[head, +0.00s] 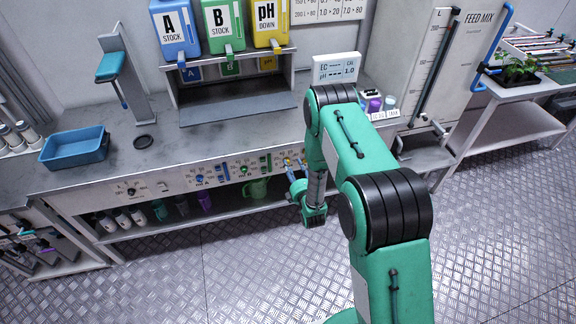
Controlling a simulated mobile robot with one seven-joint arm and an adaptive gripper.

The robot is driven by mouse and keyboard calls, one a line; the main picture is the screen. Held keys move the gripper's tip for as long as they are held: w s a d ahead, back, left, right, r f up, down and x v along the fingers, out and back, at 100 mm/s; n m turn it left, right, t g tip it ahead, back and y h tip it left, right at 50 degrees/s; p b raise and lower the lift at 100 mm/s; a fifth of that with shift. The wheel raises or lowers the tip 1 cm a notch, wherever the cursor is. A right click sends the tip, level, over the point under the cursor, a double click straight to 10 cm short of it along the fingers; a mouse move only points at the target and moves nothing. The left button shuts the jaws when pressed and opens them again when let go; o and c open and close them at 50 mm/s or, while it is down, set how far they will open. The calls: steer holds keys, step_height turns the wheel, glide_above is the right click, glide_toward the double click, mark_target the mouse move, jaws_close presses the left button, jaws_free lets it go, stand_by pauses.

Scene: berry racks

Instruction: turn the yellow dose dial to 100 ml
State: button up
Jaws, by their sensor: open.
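The yellow dose dial (287,162) is on the front panel (170,181) of the bench, at the right end of the row of dials. It is small in the head view and partly hidden by my gripper. I cannot tell whether the fingers touch the dial. The dial's pointer and scale are too small to read.
A blue dial (199,179) and a green dial (243,170) sit left on the same panel. A green jug (256,188) stands on the shelf below. The yellow pH down canister (270,22) is above the bench. The metal floor (250,265) in front is clear.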

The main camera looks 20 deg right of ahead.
steer(key=s+f+n+t, duration=0.1)
steer(key=s+f, duration=0.5)
steer(key=shift+f+n, duration=0.3)
steer(key=shift+f, duration=0.1)
steer(key=shift+w, duration=0.1)
steer(key=w+b, duration=0.1)
steer(key=w, duration=1.2)
steer(key=shift+w, duration=0.35)
steer(key=shift+c, duration=0.3)
steer(key=c, duration=1.1)
